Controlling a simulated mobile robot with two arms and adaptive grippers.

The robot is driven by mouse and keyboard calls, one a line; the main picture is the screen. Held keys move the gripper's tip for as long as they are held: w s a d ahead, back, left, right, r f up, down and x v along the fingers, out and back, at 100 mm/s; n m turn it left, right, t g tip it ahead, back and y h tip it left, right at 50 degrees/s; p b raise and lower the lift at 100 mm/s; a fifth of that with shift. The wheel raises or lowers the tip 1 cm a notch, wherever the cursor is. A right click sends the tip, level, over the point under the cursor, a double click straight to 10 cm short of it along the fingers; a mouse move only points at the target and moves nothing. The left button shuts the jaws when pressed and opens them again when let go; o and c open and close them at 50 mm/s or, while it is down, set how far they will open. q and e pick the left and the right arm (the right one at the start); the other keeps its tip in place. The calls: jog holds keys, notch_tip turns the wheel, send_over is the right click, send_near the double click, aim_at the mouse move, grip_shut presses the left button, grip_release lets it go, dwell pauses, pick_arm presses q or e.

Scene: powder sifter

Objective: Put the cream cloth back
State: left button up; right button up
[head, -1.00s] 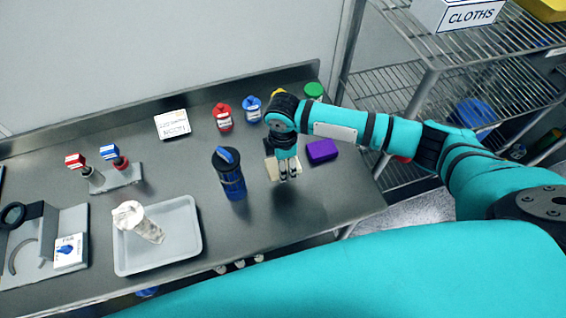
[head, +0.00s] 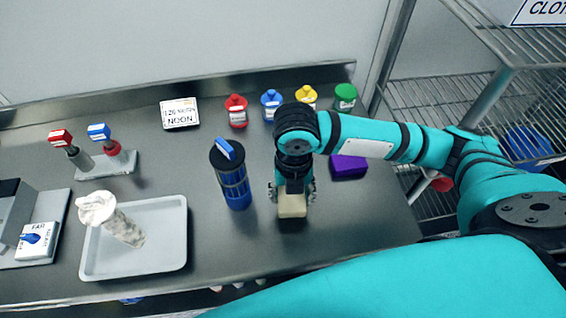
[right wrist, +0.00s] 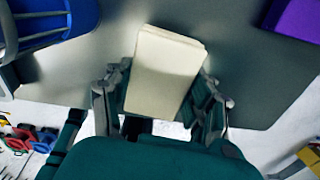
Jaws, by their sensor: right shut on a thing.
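The cream cloth (head: 292,205) is a small folded block at the tip of my right gripper (head: 291,193), over the steel counter near its front. In the right wrist view the cloth (right wrist: 165,72) sits between the two fingers of the right gripper (right wrist: 163,100), which is shut on it. I cannot tell for sure whether the cloth touches the counter. A white box labelled CLOTHS, partly cut off, stands on the wire shelf at the top right (head: 545,10). My left gripper is not in view.
A blue bottle (head: 231,175) stands just left of the cloth and a purple block (head: 348,166) lies to its right. Several capped bottles line the back. Wire shelving (head: 470,85) stands right.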

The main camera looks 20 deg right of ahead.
jog(key=shift+s+f+n, duration=0.2)
jog(key=shift+n, duration=0.3)
jog(key=shift+w+d+r, duration=0.1)
jog(key=shift+w+d, duration=0.1)
jog(key=shift+w, duration=0.05)
jog(key=w+d+p, duration=0.1)
jog(key=w+d, duration=0.1)
jog(key=w, duration=0.2)
jog(key=w+d+f+p, duration=0.1)
jog(key=w+d, duration=0.1)
jog(key=w, duration=0.2)
jog(key=w+d+p, duration=0.1)
jog(key=w+d, duration=0.2)
jog(key=w, duration=0.2)
jog(key=shift+f, duration=0.15)
notch_tip(320, 180, down, 3)
jog(key=shift+w+d+p, duration=0.1)
jog(key=shift+w+p, duration=0.05)
jog(key=shift+p, duration=0.5)
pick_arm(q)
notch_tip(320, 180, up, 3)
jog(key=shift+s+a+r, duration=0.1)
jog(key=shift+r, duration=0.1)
pick_arm(e)
jog(key=shift+f, duration=0.3)
jog(key=shift+f, duration=0.15)
jog(key=o, duration=1)
